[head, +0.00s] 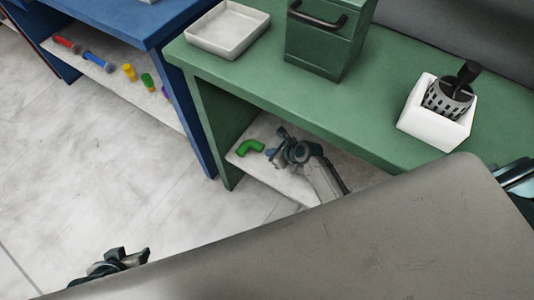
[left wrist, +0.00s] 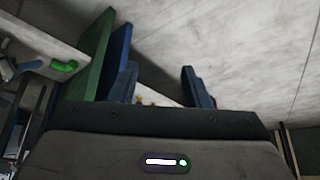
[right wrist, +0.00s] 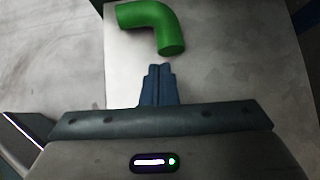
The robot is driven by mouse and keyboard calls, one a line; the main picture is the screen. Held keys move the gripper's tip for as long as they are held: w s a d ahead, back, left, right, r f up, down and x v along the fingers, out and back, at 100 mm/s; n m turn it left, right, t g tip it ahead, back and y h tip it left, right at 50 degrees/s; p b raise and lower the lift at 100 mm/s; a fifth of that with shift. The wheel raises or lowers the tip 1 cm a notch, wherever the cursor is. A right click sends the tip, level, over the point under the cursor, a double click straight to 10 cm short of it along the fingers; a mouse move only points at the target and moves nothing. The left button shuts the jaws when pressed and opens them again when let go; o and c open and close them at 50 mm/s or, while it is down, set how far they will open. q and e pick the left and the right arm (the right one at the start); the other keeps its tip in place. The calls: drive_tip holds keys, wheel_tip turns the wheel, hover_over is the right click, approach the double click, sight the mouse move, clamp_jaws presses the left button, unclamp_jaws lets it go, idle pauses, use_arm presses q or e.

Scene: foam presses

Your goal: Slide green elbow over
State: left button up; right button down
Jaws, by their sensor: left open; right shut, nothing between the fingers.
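The green elbow (head: 250,147) lies on the pale lower shelf (head: 287,182) under the green bench, near the shelf's left end. It also shows in the left wrist view (left wrist: 64,66). My right gripper (head: 275,146) is under the bench top, just right of the elbow. In the right wrist view the elbow (right wrist: 158,22) lies just beyond the shut, empty fingertips (right wrist: 158,68), with a small gap between. My left gripper (head: 140,256) is open and empty, over the floor at the lower left; its fingers (left wrist: 160,78) stand wide apart.
The green bench (head: 300,95) carries a white tray (head: 228,28), a green box with a black handle (head: 325,50) and a white holder (head: 435,120) with a dark basket. A blue bench (head: 130,25) stands left, with several coloured pieces on its lower shelf. The floor (head: 100,180) is clear.

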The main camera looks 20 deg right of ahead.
sight(258, 148)
drive_tip(key=shift+b+x, duration=0.3)
drive_tip(key=shift+x, duration=1.1)
drive_tip(key=shift+r, duration=0.1)
drive_tip(key=shift+w+a+p, duration=0.35)
drive_tip(key=shift+w+a, duration=0.15)
drive_tip(key=shift+w, duration=0.15)
drive_tip(key=shift+w+a+p, duration=0.3)
drive_tip(key=shift+w+a, duration=0.2)
drive_tip(key=shift+w, duration=0.2)
